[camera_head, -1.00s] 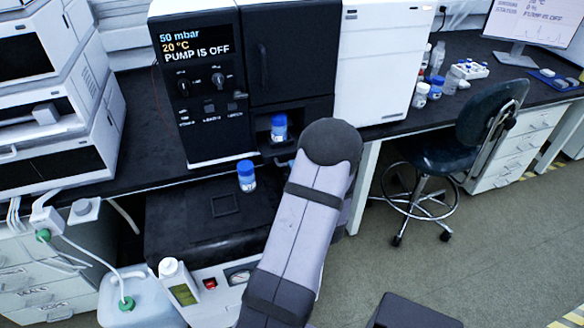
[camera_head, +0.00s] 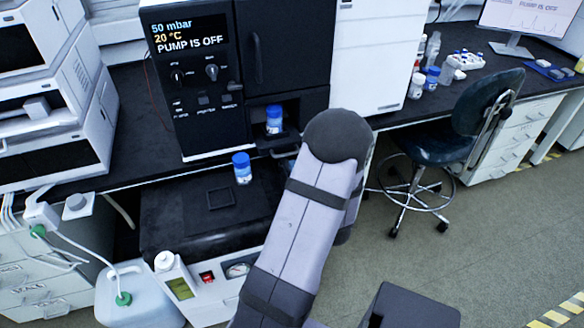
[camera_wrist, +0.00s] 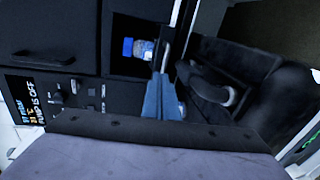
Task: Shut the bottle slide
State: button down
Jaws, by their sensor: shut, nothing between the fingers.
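The bottle slide (camera_head: 281,151) is the low tray of the black tower, partly covered by my arm in the head view. It sticks out a little in front of a dark recess. A blue-capped bottle (camera_head: 273,120) stands in that recess. The bottle (camera_wrist: 138,48) and the slide's front handle (camera_wrist: 165,54) also show in the wrist view. My gripper (camera_wrist: 162,78) is shut and empty, its fingertips close to the handle; I cannot tell whether they touch it.
Another blue-capped bottle (camera_head: 242,168) stands on the black-topped pump unit (camera_head: 175,210) in front of the tower. A stool (camera_head: 470,130) is at the right. More bottles (camera_head: 432,78) stand on the bench beside the white cabinet (camera_head: 375,60). The floor at the right is open.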

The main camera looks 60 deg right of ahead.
aim_at(290, 171)
jog(key=n+b, duration=0.1)
jog(key=b, duration=0.1)
jog(key=n+b, duration=0.1)
jog(key=b, duration=0.1)
jog(key=shift+s+d+n, duration=0.25)
jog(key=shift+s+n, duration=0.05)
jog(key=n+b, duration=0.1)
jog(key=b, duration=0.1)
jog(key=shift+s+r+n+t+b, duration=0.2)
jog(key=shift+r+n+t+b, duration=0.1)
jog(key=shift+n+t, duration=0.1)
jog(key=n+b, duration=0.2)
jog(key=b, duration=0.1)
jog(key=s+a+n+b, duration=0.1)
jog(key=shift+r+t+b, duration=0.3)
jog(key=shift+r+b, duration=0.05)
jog(key=shift+b, duration=0.05)
jog(key=s+a+n+g+b, duration=0.1)
jog(key=s+a+n+b, duration=0.3)
jog(key=n+b, duration=0.6)
jog(key=shift+a+f+g+b, duration=0.25)
jog(key=shift+a+b, duration=0.35)
jog(key=shift+b, duration=0.6)
jog(key=b+x, duration=0.1)
jog(key=x, duration=1.2)
jog(key=shift+w+d+f+b, duration=0.15)
jog(key=shift+w+d+b, duration=0.1)
jog(key=shift+w+b, duration=0.05)
jog(key=shift+w+d, duration=0.1)
